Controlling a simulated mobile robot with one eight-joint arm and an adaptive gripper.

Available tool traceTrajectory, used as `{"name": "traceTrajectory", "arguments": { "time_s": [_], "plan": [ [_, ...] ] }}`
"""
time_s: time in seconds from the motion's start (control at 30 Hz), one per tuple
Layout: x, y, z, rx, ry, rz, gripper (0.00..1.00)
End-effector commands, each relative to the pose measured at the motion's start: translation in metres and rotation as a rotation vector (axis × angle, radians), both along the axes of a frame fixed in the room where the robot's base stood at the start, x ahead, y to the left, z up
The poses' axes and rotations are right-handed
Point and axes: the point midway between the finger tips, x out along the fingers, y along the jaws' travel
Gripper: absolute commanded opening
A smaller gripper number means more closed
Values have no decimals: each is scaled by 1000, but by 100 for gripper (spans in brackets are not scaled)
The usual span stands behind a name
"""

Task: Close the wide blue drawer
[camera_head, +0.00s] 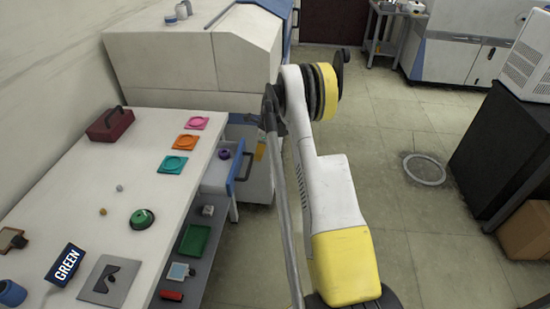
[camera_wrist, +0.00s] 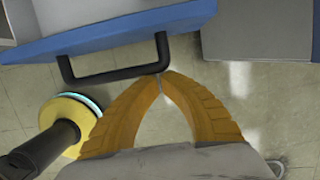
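The wide blue drawer (camera_head: 234,172) stands pulled out beneath the right side of the white table in the head view, with a small purple round thing inside. Its blue front also crosses the top of the wrist view (camera_wrist: 130,35), with a black bar handle (camera_wrist: 110,74) on it. My gripper (camera_wrist: 163,78) has its orange fingers together at the tips, right at the handle's right end. I cannot tell whether the tips touch the handle. In the head view my gripper is mostly hidden by my arm.
The white table (camera_head: 70,180) holds a dark red box (camera_head: 110,124), coloured square pieces and a GREEN sign (camera_head: 66,264). A grey shelf below holds a green tray (camera_head: 194,240). A large white machine (camera_head: 185,55) stands behind.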

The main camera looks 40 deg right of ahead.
Motion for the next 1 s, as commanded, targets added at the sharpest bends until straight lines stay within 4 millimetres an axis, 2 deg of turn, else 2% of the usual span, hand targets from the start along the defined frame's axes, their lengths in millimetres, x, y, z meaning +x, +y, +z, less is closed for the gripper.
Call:
{"name": "traceTrajectory", "arguments": {
  "time_s": [0.2,0.5,0.83,1.0],
  "plan": [
    [38,33,0,0,0,2,0],
    [69,59,0,0,0,1,0],
    [73,62,0,0,0,-1,0],
    [66,53,-4,0,0,0,0]
  ]
}}
